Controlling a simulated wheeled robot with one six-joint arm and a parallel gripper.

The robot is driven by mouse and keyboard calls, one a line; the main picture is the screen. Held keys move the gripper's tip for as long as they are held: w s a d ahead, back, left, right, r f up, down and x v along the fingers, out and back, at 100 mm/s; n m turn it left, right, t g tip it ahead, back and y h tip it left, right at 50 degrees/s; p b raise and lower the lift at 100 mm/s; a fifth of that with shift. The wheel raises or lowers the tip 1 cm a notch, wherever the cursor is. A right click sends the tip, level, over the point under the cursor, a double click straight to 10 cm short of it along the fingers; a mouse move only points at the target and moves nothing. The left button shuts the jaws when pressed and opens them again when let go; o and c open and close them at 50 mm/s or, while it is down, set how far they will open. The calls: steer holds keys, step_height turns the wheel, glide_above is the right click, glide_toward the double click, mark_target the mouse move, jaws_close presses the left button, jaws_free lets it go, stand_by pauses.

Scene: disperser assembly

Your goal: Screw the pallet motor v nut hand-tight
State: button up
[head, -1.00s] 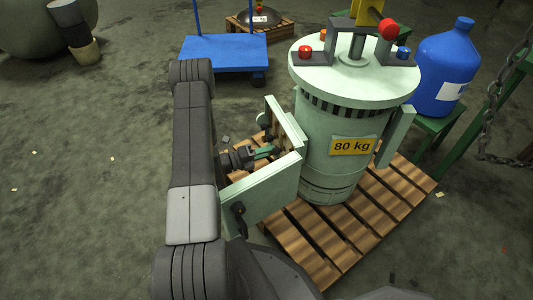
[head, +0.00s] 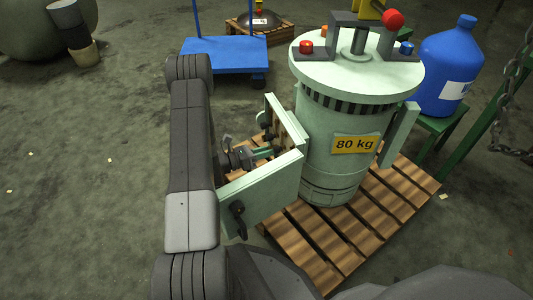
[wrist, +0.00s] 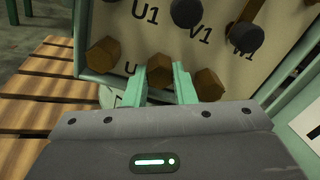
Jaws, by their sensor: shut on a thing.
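The pale green motor (head: 338,165) stands upright on a wooden pallet, with its terminal box (head: 291,133) open on its left side. In the wrist view the terminal board (wrist: 205,45) carries dark studs marked U1, V1 and W1 in the upper row. Below them is a row of brassy hex nuts. My gripper (wrist: 160,82) is shut on the middle one, the V nut (wrist: 159,70), with a green finger on either side. The nut is at the board; how far it is threaded is hidden. My gripper also shows at the box in the head view (head: 262,153).
Brassy nuts sit left (wrist: 104,56) and right (wrist: 208,84) of the held one, close to my fingers. The open box door (head: 262,190) stands near my wrist. The pallet (head: 395,205) lies below. A blue jug (head: 446,75) stands on a green stand at right.

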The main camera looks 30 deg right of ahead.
steer(key=shift+f+m, duration=0.1)
steer(key=shift+m, duration=0.7)
steer(key=shift+b, duration=0.3)
steer(key=o, duration=1)
steer(key=shift+a, duration=0.1)
steer(key=a+p, duration=0.1)
steer(key=a, duration=0.3)
steer(key=w+a+p, duration=0.1)
steer(key=a, duration=0.4)
steer(key=w+a+p, duration=0.1)
steer(key=a, duration=0.3)
steer(key=shift+w+a+p, duration=0.2)
steer(key=shift+w+p, duration=0.05)
steer(key=shift+p, duration=0.15)
steer(key=d+b, duration=0.1)
steer(key=d, duration=0.3)
steer(key=s+d+b, duration=0.1)
steer(key=d, duration=0.4)
steer(key=s+d+b, duration=0.1)
steer(key=d, duration=0.3)
steer(key=shift+s+d+b, duration=0.25)
steer(key=shift+d+b, duration=0.1)
steer(key=shift+b, duration=0.05)
